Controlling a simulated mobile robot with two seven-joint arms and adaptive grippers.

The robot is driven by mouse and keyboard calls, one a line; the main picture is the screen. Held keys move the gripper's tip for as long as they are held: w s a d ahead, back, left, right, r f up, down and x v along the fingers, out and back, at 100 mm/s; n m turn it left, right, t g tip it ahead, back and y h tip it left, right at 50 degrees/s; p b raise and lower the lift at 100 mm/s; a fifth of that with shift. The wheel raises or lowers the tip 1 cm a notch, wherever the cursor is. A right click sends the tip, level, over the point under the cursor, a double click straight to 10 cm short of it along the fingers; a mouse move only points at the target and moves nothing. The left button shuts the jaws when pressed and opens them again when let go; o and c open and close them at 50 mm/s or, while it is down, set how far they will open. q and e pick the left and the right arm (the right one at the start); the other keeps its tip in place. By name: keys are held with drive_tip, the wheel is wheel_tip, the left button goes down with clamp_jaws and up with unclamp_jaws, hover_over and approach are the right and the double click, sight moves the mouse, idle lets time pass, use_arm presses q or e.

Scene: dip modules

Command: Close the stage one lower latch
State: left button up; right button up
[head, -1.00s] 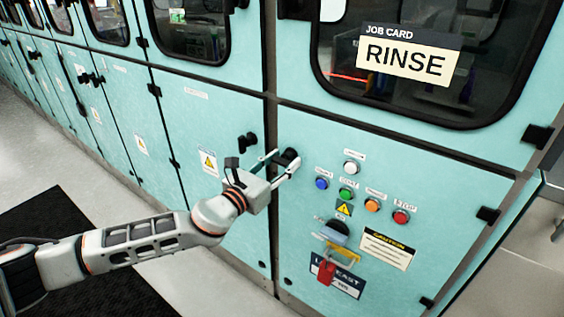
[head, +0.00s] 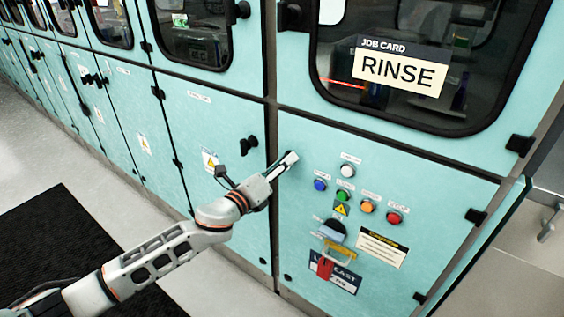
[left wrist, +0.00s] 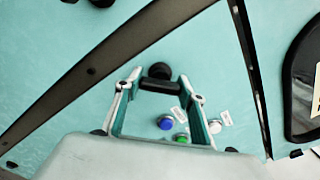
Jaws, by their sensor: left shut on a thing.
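My left gripper (head: 286,164) is at the left edge of the lower teal panel with the coloured buttons. In the left wrist view, its two fingers (left wrist: 160,84) stand at either end of a black latch handle (left wrist: 159,87), shut on it. The latch's round black base (left wrist: 160,71) shows just beyond the handle. In the head view the fingers hide this latch. A second black latch (head: 248,146) sits on the neighbouring lower door to the left, apart from the gripper. My right gripper is not in view.
Right of the gripper are a blue button (head: 320,185), a green button (head: 342,196), a red button (head: 393,217) and a black switch (head: 333,231) with a red padlock (head: 325,267). A RINSE job card (head: 402,68) is on the window above. A black mat (head: 45,245) lies on the floor.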

use_arm(q)
drive_tip(key=shift+r+n+p, duration=0.1)
drive_tip(key=shift+n+p, duration=0.3)
drive_tip(key=shift+n, duration=1.1)
drive_tip(key=n+p, duration=0.3)
drive_tip(key=n, duration=0.1)
drive_tip(key=shift+n, duration=0.9)
drive_tip(key=shift+p, duration=0.3)
